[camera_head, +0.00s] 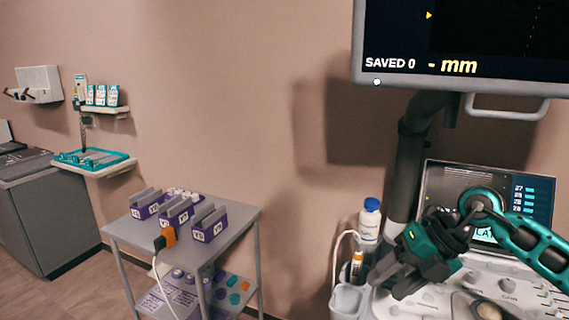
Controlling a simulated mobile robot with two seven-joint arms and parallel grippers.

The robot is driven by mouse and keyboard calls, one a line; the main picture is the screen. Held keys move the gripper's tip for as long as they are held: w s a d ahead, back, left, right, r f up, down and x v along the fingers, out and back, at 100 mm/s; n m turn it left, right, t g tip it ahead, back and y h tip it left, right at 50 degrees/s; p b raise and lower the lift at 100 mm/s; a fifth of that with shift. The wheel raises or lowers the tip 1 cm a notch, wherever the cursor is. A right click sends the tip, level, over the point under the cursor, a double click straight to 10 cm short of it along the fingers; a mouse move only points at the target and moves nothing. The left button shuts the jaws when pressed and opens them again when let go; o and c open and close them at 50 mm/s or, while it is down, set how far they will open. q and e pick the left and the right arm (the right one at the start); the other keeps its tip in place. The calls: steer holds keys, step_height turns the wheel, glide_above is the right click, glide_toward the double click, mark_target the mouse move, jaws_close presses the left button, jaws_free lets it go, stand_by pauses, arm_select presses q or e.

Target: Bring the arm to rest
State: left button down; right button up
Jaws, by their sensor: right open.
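My right arm (530,240), teal and dark, comes in from the right edge over the ultrasound console. My right gripper (388,282) is open, and nothing shows between its fingers. It is above the left part of the console, just right of the cup holders. Whether its fingers touch the console cannot be told. My left gripper is not in view.
The console (520,298) has a small lit screen (437,185) and a large monitor (458,82) on a dark post. A blue-capped white bottle (369,222) stands beside the gripper. A grey cart (236,238) with purple holders (208,228) stands left; floor lies between counter and cart.

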steer(key=s+a+r+m+t+y, duration=0.1)
steer(key=a+r+m+t+y, duration=0.15)
steer(key=a+r+y, duration=0.4)
steer(key=s+a+r+m+t+y, duration=0.1)
steer(key=a+r+m+t+y, duration=0.2)
steer(key=a, duration=0.6)
steer(key=w+d+m+t+h, duration=0.2)
steer(key=d+m+t+h, duration=0.3)
steer(key=m+t, duration=0.6)
steer(key=s+d+f+m+g+h, duration=0.45)
steer(key=d+f+m+h, duration=0.45)
steer(key=f+m+h, duration=0.35)
steer(key=s+f+m+g+y, duration=0.1)
steer(key=s+f+m+g, duration=0.1)
steer(key=s+f+g, duration=0.6)
steer(key=s+f+m+g, duration=0.1)
steer(key=s+f+g, duration=0.3)
steer(key=s, duration=0.9)
steer(key=w+a+f+t+y, duration=0.2)
steer(key=w+a+f+t, duration=0.1)
steer(key=w+f+t, duration=0.5)
steer(key=shift+a+f+t, duration=0.25)
steer(key=shift+f+t, duration=0.15)
steer(key=shift+f, duration=0.5)
